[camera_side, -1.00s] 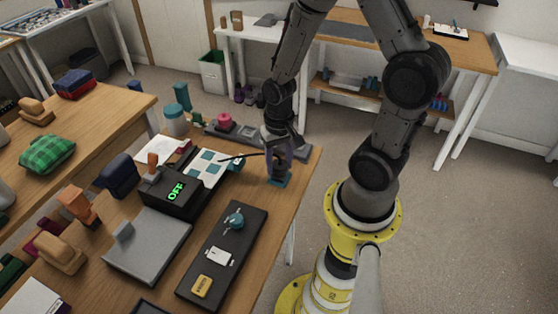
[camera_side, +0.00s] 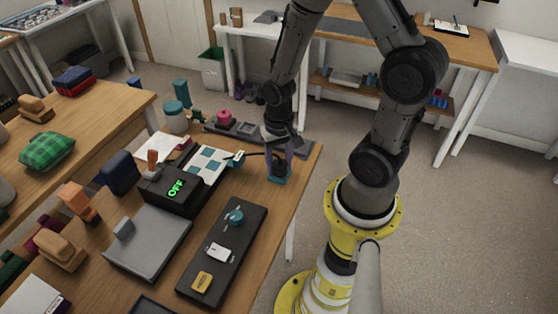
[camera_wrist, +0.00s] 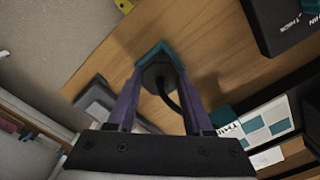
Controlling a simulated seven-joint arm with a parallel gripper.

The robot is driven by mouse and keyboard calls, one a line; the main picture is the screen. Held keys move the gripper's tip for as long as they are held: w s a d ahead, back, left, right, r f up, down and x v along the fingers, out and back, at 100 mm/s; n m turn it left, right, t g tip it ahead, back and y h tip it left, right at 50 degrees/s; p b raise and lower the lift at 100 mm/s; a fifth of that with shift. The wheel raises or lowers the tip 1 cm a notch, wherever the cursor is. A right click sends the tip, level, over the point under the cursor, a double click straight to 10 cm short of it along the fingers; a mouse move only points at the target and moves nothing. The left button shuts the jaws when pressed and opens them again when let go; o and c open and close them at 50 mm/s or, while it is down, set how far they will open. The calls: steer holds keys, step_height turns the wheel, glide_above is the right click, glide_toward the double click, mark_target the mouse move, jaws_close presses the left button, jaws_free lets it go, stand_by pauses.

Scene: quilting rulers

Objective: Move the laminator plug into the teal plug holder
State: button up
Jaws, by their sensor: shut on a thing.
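My gripper (camera_side: 279,174) has its purple fingers pointing down at the far right corner of the wooden table. In the wrist view, my gripper (camera_wrist: 160,92) is shut on the black laminator plug (camera_wrist: 160,72), and a black cable curves away from it toward the lower right. The black laminator (camera_side: 172,192) shows a green OFF display.
A sheet with teal squares (camera_side: 207,164) lies behind the laminator. A dark tray (camera_side: 222,255) with several small items lies in front, beside a grey press-like block (camera_side: 148,244). A grey strip (camera_side: 245,132) with a pink knob lies behind my gripper. The table edge is close on the right.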

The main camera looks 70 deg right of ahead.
steer(key=o, duration=1.2)
step_height(320, 180, up, 14)
steer(key=shift+f, duration=0.15)
step_height(320, 180, up, 8)
steer(key=f+n+t, duration=0.1)
steer(key=n+t, duration=0.2)
glide_above(279, 161)
steer(key=a, duration=0.4)
steer(key=s+a+r+n+t, duration=0.2)
steer(key=s+r+n, duration=0.1)
steer(key=s+n, duration=0.3)
steer(key=shift+a+r+t, duration=0.15)
steer(key=shift+r+t, duration=0.15)
